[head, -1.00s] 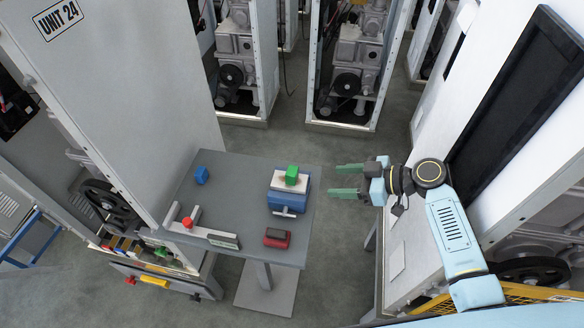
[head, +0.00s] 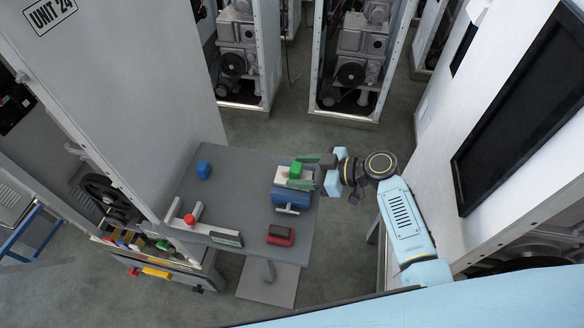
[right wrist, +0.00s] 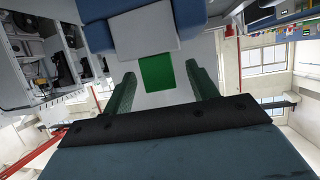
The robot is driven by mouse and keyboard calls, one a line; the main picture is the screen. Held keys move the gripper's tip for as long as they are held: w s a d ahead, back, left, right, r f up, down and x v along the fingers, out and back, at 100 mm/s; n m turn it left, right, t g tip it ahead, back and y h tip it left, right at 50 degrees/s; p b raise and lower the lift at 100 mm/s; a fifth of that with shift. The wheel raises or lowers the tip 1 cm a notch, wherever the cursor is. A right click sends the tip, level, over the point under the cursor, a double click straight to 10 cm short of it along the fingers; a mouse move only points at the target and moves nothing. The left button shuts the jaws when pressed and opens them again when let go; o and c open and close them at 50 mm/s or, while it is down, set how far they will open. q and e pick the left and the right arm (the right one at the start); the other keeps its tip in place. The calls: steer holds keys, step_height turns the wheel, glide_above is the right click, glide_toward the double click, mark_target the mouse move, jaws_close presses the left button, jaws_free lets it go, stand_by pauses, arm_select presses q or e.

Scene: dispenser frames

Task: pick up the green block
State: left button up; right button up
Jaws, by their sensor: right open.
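The green block (head: 296,169) sits on the pale top plate of a blue device (head: 291,197) at the right side of the grey table. My right gripper (head: 301,172) is open at the block, reaching in from the right. In the right wrist view the green block (right wrist: 157,73) shows between and just ahead of the two green fingers (right wrist: 160,88), with a gap on each side. I cannot tell whether the fingers touch it. My left gripper is not in view.
Tall white cabinets stand left and right. The table's middle is clear.

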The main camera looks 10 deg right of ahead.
steer(key=shift+x, duration=1)
steer(key=shift+d, duration=0.1)
steer(key=shift+c, duration=1.1)
steer(key=c, duration=0.9)
